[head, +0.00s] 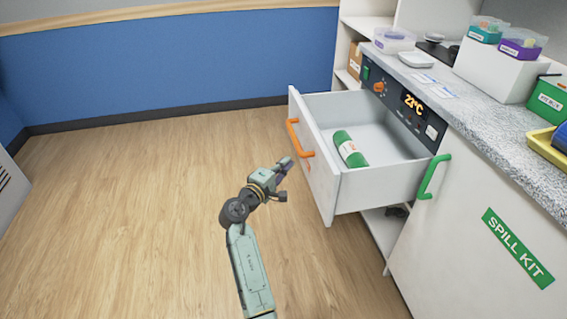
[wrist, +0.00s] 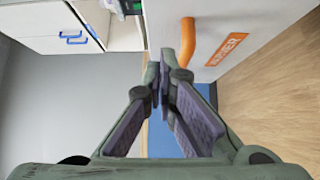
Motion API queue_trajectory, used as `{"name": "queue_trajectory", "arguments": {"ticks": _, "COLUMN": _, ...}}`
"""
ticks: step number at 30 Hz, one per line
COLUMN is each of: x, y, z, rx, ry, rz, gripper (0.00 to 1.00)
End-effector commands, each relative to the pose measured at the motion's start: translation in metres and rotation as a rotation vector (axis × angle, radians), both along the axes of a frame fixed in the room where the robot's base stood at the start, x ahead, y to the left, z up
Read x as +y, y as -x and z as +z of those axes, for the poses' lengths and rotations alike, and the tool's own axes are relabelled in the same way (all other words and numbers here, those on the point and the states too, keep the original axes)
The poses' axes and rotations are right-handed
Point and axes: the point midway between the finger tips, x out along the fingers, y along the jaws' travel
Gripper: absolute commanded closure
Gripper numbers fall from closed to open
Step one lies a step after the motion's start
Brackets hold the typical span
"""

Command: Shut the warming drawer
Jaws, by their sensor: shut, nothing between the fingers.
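The warming drawer (head: 325,190) is pulled well out of the cabinet in the head view. Its white front has an orange handle (head: 299,138), and a green roll with a white label (head: 350,149) lies inside. My gripper (head: 288,163) is shut and empty. It is in front of the drawer front, near the lower end of the handle; whether it touches cannot be told.
A control panel (head: 405,100) reading 23°C sits above the drawer. A green handle (head: 434,176) sticks out from the SPILL KIT door (head: 460,235) on the right. The counter (head: 480,115) holds tubs and boxes. The wooden floor (head: 130,190) on the left is clear.

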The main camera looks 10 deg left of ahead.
Motion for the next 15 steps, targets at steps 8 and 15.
{"name": "queue_trajectory", "arguments": {"ticks": 8, "x": -0.028, "y": -0.054, "z": 0.003, "rx": 0.001, "ry": 0.0, "rz": -0.001, "gripper": 1.0}}
{"name": "queue_trajectory", "arguments": {"ticks": 15, "x": -0.058, "y": -0.064, "z": 0.002, "rx": 0.0, "ry": -0.003, "rz": 0.001, "gripper": 1.0}}
